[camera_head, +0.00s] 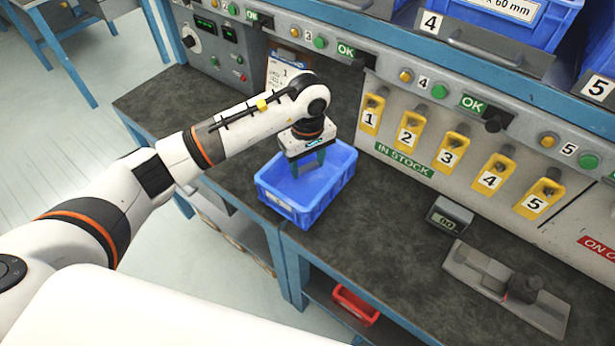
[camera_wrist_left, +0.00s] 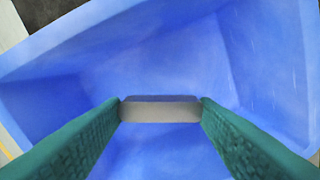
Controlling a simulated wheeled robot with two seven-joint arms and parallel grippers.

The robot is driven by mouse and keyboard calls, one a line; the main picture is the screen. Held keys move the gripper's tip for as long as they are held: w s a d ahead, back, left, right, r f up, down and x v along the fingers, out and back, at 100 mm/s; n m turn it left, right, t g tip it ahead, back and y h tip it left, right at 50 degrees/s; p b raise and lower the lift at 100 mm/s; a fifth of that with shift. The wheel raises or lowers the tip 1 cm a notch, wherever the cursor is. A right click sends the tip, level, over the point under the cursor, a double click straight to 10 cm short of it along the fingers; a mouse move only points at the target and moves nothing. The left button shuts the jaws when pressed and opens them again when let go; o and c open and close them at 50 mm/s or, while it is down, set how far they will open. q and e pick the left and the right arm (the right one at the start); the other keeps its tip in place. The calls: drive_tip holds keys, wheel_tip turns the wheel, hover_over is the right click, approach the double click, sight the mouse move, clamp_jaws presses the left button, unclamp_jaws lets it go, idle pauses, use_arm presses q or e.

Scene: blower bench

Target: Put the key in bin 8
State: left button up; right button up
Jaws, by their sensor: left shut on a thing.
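My left gripper (camera_head: 309,168) reaches down over the open blue bin (camera_head: 331,194) on the bench in the head view. Its green fingers are shut on a small flat grey bar, the key (camera_wrist_left: 160,110), which shows between the fingertips in the left wrist view. The bin's blue walls and floor (camera_wrist_left: 170,65) fill most of that view behind the key. I see nothing else in the visible part of the bin. A label is on the bin's front, but its number is too small to read. My right gripper is not in view.
Yellow numbered holders (camera_head: 448,153) line the back panel to the right of the bin. A small display box (camera_head: 449,217) and a grey metal fixture (camera_head: 500,283) stand on the bench at right. A red bin (camera_head: 356,304) is below. The bench between is clear.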

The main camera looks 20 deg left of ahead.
sight(308, 171)
use_arm(q)
drive_tip(key=shift+f, duration=0.8)
drive_tip(key=shift+d+f, duration=0.1)
drive_tip(key=shift+f, duration=0.25)
wheel_tip(308, 171, down, 2)
drive_tip(key=shift+f, duration=0.65)
drive_tip(key=o, duration=1)
drive_tip(key=shift+o, duration=0.2)
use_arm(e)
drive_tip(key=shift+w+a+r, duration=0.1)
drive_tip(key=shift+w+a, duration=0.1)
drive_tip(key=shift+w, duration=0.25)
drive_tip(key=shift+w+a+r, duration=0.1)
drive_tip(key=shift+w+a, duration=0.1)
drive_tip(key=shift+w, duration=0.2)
use_arm(q)
drive_tip(key=shift+r, duration=0.1)
